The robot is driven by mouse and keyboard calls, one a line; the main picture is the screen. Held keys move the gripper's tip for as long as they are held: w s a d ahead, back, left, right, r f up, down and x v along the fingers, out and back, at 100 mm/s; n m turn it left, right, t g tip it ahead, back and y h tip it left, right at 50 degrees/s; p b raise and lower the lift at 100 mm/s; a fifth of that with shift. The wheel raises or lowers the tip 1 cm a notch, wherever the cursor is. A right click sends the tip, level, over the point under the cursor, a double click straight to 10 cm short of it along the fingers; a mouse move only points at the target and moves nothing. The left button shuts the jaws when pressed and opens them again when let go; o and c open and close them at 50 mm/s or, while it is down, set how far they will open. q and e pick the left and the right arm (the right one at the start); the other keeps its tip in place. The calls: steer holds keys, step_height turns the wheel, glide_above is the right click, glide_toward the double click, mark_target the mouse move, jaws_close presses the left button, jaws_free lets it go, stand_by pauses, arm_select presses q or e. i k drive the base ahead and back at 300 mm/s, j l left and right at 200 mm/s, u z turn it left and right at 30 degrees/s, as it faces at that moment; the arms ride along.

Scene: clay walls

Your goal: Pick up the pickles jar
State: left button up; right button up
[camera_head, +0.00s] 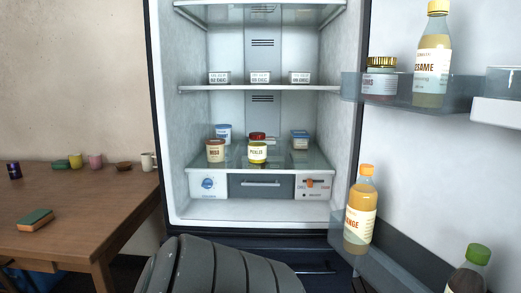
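The pickles jar (258,153) is a small jar with a cream label reading "PICKLES" and a yellow rim. It stands upright on the lower glass shelf of the open fridge, near the shelf's front edge. A red-lidded container (258,137) is close behind it and partly hidden by it. A miso jar (215,152) stands to its left with a gap between them. A grey ribbed part of my own arm shows at the bottom of the view, below the fridge compartment. Neither of my grippers shows in this view.
A blue-lidded tub (224,132) and another blue-lidded container (300,140) stand farther back on the shelf. The open door at right holds an orange bottle (360,215), a sesame bottle (432,60) and a gold-lidded jar (380,82). A wooden table (80,215) stands at left.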

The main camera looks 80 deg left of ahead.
mark_target(256, 145)
steer(key=u, duration=2.55)
